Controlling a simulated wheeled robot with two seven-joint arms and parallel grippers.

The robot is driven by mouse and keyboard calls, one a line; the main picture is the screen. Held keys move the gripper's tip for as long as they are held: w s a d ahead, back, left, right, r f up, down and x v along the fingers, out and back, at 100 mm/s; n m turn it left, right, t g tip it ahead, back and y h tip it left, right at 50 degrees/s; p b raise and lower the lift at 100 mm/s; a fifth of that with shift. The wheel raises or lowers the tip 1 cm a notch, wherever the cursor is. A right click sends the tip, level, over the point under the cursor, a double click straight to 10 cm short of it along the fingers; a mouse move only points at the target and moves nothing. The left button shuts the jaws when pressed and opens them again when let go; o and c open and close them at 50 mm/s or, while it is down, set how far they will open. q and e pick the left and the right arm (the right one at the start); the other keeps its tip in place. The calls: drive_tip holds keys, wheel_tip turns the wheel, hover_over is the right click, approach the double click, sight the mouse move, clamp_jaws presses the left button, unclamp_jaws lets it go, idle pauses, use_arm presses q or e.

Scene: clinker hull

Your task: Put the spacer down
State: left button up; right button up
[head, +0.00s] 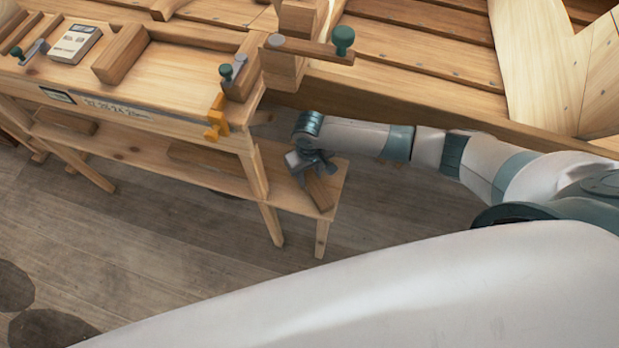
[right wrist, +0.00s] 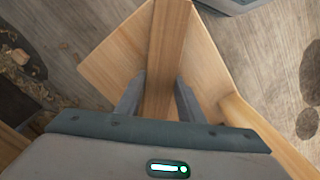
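The spacer (right wrist: 166,40) is a plain wooden block. In the right wrist view it runs from the top edge down between the two fingers of my right gripper (right wrist: 160,75). The fingertips are close against its two sides, and the gripper looks shut on it. In the head view my right gripper (head: 309,166) is at the right end of the bench's lower shelf (head: 275,190). The spacer (head: 319,192) slants out from under it, over the shelf's end. Whether its underside touches the shelf is hard to tell. My left gripper is out of view.
The workbench top (head: 170,70) stands above the shelf, with an orange clamp (head: 215,118) on its front edge. Another wooden block (head: 205,158) lies further left on the shelf. The planked hull (head: 420,70) is behind my right arm. The floor in front is open.

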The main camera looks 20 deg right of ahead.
sight(309, 177)
drive_tip(key=shift+c, duration=1.2)
drive_tip(key=shift+r, duration=0.2)
